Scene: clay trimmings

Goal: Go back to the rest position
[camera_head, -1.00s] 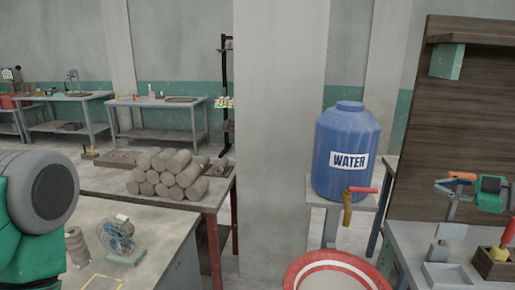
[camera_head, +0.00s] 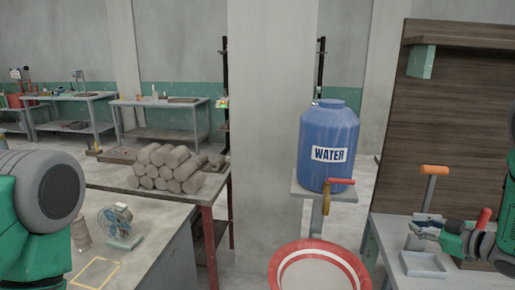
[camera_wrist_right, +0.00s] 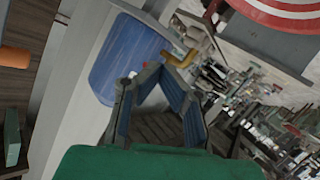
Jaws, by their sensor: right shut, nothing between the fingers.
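My right gripper (camera_head: 416,227) is low at the right of the head view, in front of the right-hand table and close above a small grey tray (camera_head: 424,265). Its fingers point left and are shut, with nothing between them. In the right wrist view its dark fingers (camera_wrist_right: 151,72) come together at the tips, in front of the blue water barrel. My left arm shows at the left edge as green and grey links; its gripper is out of the frame.
A blue water barrel (camera_head: 327,150) stands by a pillar (camera_head: 262,100). A red-rimmed round basin (camera_head: 318,243) is below. Clay logs (camera_head: 165,168) are stacked on the left table, with a small fan (camera_head: 117,222) nearer. An orange-handled tool (camera_head: 435,170) stands beyond my right gripper.

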